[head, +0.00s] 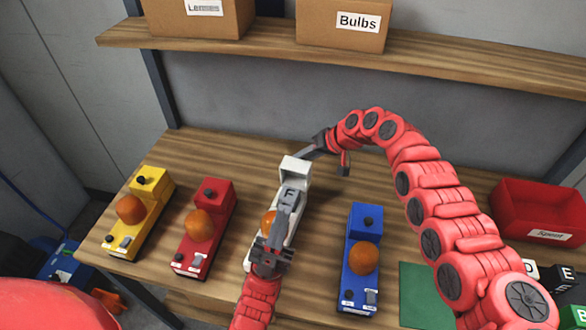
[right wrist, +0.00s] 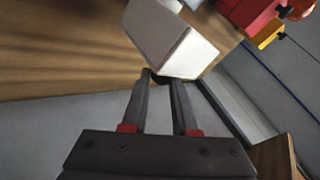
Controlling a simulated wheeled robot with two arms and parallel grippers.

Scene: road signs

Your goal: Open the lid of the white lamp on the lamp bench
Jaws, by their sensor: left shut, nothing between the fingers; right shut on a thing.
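The white lamp (head: 294,170) stands on the wooden lamp bench (head: 185,150), between the red and blue lamps. Its orange lens (head: 267,222) is partly hidden by my left gripper (head: 291,192), which is shut and empty over the lamp's middle. My right gripper (head: 304,154) is shut on the white lamp at its far end. In the right wrist view, the fingertips (right wrist: 163,82) meet at the lower edge of the white body (right wrist: 170,40), by a small dark part. The exact part held is hard to tell. The lid's state is hidden behind my left gripper.
A yellow lamp (head: 146,183) and red lamp (head: 207,205) stand left, a blue lamp (head: 365,225) right. A red "Spent" bin (head: 545,205) and green mat (head: 420,290) are at right. A shelf (head: 440,68) with boxes marked "Lenses" (head: 198,20) and "Bulbs" (head: 340,35) runs above.

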